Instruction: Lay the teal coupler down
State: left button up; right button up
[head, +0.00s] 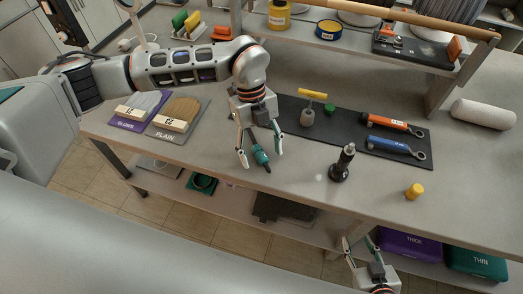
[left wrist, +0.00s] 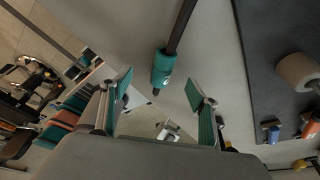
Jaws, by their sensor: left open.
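The teal coupler (head: 261,156) with a dark end is at the front part of the grey bench, between the fingertips of my left gripper (head: 261,158). In the left wrist view the teal coupler (left wrist: 163,68) has a long dark rod running up from it. My left gripper (left wrist: 158,88) is open, its two green-padded fingers standing apart on either side of the coupler with gaps. The coupler seems to rest on the bench, though contact underneath is hidden. My right gripper (head: 359,239) is open and empty below the bench's front edge.
A dark upright tool (head: 342,163) and a yellow knob (head: 414,191) stand to the right. Labelled boards (head: 176,118) lie left.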

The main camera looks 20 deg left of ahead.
pick_arm(q)
notch_tip(320, 180, up, 5)
jog(key=p, duration=0.3)
jog(key=shift+f, duration=0.15)
jog(key=shift+r+p, duration=1.05)
jog(key=shift+r, duration=0.15)
jog(key=shift+s+f, duration=0.1)
